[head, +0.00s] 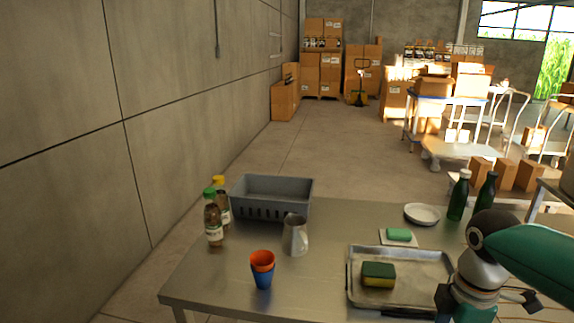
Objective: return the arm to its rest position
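My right arm comes in from the right edge, with a green and white link and a dark joint. Its wrist hangs over the right end of the steel table (205,275), beside the metal tray (425,297). Dark parts of my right gripper (443,300) show at the bottom of the picture near the tray's right side. The fingertips are not clear, so its opening and any hold cannot be told. My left arm and gripper are not in view.
On the table are a yellow-green sponge (378,274), green sponge (399,234), stacked cups (262,268), metal pitcher (295,236), grey basket (271,190), bottles (213,222), white plates (422,214) and dark green bottles (459,196). A concrete wall (60,150) stands left.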

